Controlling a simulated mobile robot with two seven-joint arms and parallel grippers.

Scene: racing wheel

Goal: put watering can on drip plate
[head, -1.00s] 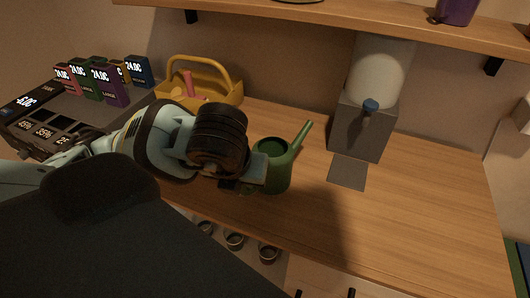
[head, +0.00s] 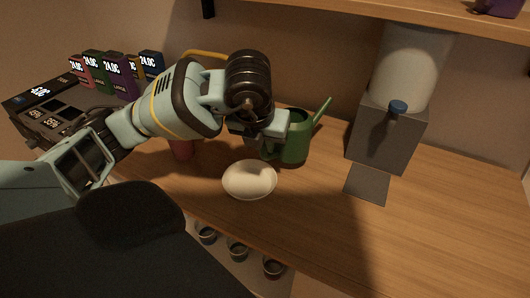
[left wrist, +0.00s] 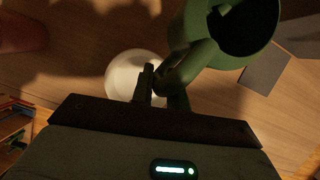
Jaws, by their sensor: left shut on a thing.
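The green watering can (head: 296,146) is upright near the middle of the counter, its spout pointing up and right. My left gripper (head: 270,140) is shut on its handle, on the can's left side. The left wrist view shows the fingers (left wrist: 158,88) at the handle of the can (left wrist: 190,30). Whether the can's base touches the counter is hard to tell. The drip plate, a flat grey square (head: 367,185), lies bare in front of the dispenser, right of the can; it appears to show in the left wrist view (left wrist: 265,72). My right gripper is not in view.
The dispenser (head: 388,132) with a blue tap (head: 398,107) stands behind the plate. A white bowl (head: 249,181) lies in front of the can. A red object (head: 181,150) is partly hidden by my arm. The counter right of the plate (head: 450,210) is clear.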

